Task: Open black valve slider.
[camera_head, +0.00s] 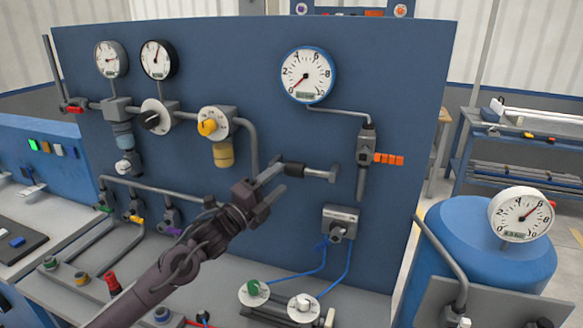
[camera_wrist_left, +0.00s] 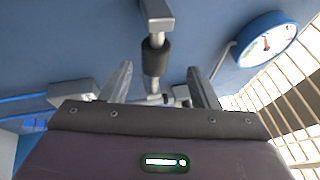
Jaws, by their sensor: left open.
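The black valve slider (camera_head: 295,169) is a short black sleeve on a thin horizontal grey rod, which is mounted on the blue panel (camera_head: 340,70) by grey brackets. In the left wrist view the slider (camera_wrist_left: 154,55) shows ahead of the fingers, in line with the gap between them. My left gripper (camera_head: 283,179) is open, with its fingertips close to the slider in the head view. It holds nothing. I cannot tell whether a finger touches the slider. My right gripper is not in view.
A blue-rimmed gauge (camera_head: 306,75) hangs above the slider. A pipe valve with orange tabs (camera_head: 389,159) is to its right, and a grey box (camera_head: 340,222) with blue hoses is below. A yellow knob (camera_head: 208,127) and pipes are on the left. A blue tank (camera_head: 480,255) stands at right.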

